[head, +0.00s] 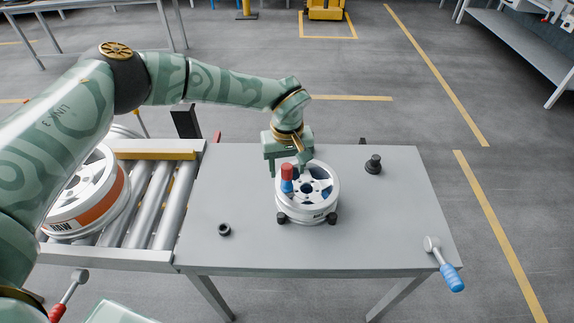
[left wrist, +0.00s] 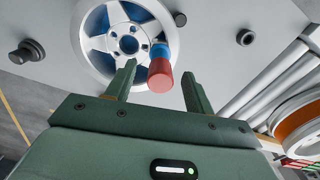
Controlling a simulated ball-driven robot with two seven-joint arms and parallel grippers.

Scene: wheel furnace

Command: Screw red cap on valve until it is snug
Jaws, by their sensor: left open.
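The red cap (head: 288,169) sits on top of the blue valve (head: 287,186), which stands upright at the left side of a white spoked wheel (head: 319,172) lying flat on the table. My left gripper (head: 287,170) is open, pointing down at the wheel's back left. In the left wrist view, the red cap (left wrist: 160,77) shows between the two open fingers (left wrist: 159,70), with a gap on each side, and the blue valve (left wrist: 159,50) shows just beyond it. I cannot tell how tightly the cap sits. My right gripper is not in view.
The grey table (head: 390,220) has bare room around the wheel. A black ring (head: 224,230) lies front left and a black knob-like part (head: 373,164) back right. A blue-handled tool (head: 446,268) is at the front right corner. A roller conveyor (head: 150,210) adjoins on the left.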

